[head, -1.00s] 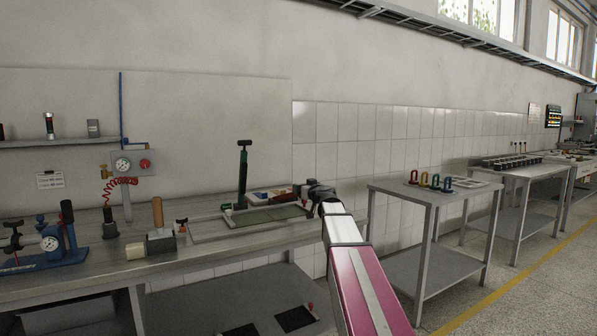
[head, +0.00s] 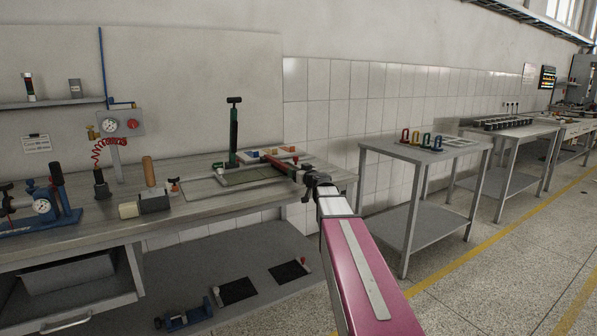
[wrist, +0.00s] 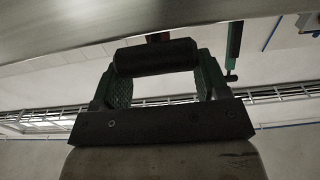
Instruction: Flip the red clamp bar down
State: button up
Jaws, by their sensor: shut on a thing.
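The red clamp bar (head: 277,163) shows in the head view on the bench's right part, slanting towards the front right. Its black handle is at my gripper (head: 312,182), at the front right of the clamp fixture. In the wrist view the green-padded fingers of my gripper (wrist: 155,85) are shut on the black cylindrical handle (wrist: 155,57). A small red piece of the bar (wrist: 158,37) shows just behind the handle. The fixture's flat plate (head: 250,176) lies left of the bar. My gripper partly hides the bar's near end.
A green post (head: 233,135) with a black T-handle stands behind the plate. A white tray (head: 290,154) with coloured blocks lies behind the bar. A grey side table (head: 405,152) stands right of the bench.

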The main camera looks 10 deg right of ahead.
jog(key=shift+f, duration=0.1)
jog(key=o, duration=1.3)
jog(key=v, duration=1)
jog(key=shift+s+d, duration=0.1)
jog(key=shift+s, duration=0.25)
